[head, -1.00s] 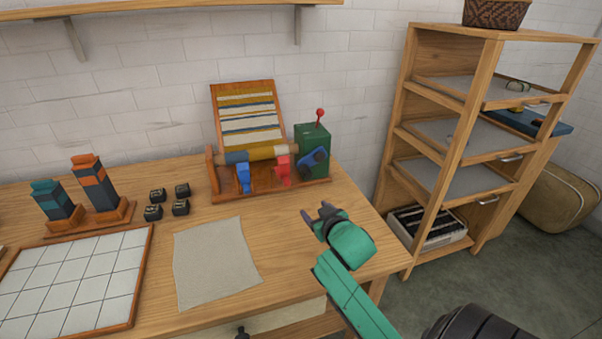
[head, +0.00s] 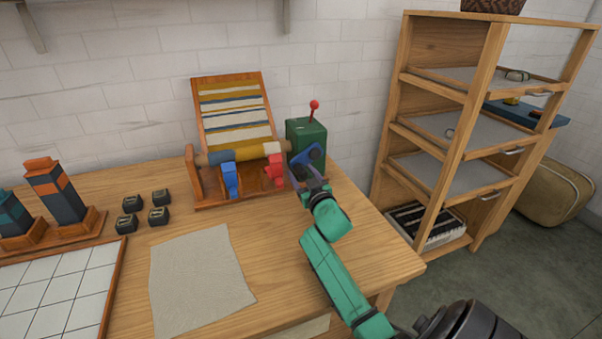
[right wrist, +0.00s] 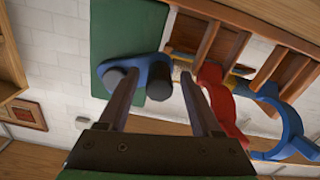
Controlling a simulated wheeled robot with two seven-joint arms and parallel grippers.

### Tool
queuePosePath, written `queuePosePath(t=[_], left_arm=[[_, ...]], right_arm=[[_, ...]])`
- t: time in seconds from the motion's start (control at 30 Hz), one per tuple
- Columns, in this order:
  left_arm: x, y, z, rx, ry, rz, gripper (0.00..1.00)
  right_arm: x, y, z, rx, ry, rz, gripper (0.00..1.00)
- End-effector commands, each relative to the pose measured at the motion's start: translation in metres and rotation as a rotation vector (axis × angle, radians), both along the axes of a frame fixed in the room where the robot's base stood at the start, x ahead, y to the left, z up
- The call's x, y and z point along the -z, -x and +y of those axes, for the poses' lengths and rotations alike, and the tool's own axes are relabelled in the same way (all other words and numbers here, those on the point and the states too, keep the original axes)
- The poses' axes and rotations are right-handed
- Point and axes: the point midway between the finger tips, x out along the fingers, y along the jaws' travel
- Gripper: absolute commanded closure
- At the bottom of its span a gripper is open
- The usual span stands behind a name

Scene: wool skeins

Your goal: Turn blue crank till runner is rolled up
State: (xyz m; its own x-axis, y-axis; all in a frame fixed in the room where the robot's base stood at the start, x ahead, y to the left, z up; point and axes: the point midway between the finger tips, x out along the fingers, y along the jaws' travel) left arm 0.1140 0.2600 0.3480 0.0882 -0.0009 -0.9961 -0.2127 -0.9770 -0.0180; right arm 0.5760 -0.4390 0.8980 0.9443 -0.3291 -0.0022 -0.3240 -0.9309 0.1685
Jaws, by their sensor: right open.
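The blue crank (head: 306,155) sits on the front of a green box (head: 302,130) at the right end of the wooden roller stand. The striped runner (head: 235,108) lies on a sloped board, its lower end at the roller (head: 245,152). My right gripper (head: 310,178) is open just in front of the crank. In the right wrist view the fingers (right wrist: 159,82) point at the blue crank (right wrist: 138,74). A dark knob on it shows between them, and I cannot tell whether they touch it. My left gripper is not in view.
A red-knobbed lever (head: 314,104) stands on the green box. Blue (head: 230,180) and red (head: 273,172) clamp-like parts stand before the roller. Four-sided shelving (head: 455,130) stands at the right. A grey cloth (head: 200,278) and several small black blocks (head: 160,215) lie at the left.

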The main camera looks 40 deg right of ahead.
Motion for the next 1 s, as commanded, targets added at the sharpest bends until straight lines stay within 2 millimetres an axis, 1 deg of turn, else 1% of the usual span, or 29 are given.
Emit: queuePosePath(t=[0.03,0.1,0.3,0.33,0.37,0.4,0.5,1.0], left_arm=[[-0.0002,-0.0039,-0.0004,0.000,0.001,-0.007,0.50],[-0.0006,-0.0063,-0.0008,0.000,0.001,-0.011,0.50],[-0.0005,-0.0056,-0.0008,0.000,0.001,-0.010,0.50],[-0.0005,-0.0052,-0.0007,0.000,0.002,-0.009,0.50],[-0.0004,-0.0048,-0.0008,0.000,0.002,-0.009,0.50],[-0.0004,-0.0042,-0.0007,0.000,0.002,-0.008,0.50],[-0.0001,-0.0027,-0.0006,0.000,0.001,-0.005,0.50],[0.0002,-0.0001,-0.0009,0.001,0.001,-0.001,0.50]], right_arm=[[-0.0006,-0.0051,-0.0018,0.000,0.000,-0.001,0.34],[-0.0007,-0.0087,-0.0030,0.000,0.000,-0.001,0.34],[-0.0003,-0.0093,-0.0033,0.000,0.000,0.000,0.34],[-0.0004,-0.0092,-0.0033,0.000,0.000,0.000,0.38],[-0.0004,-0.0092,-0.0033,0.000,0.000,0.000,0.50],[-0.0004,-0.0091,-0.0033,0.000,-0.001,0.000,0.65],[-0.0004,-0.0092,-0.0032,0.000,-0.001,0.000,1.00],[0.0002,-0.0091,-0.0028,-0.001,-0.001,0.001,1.00]])
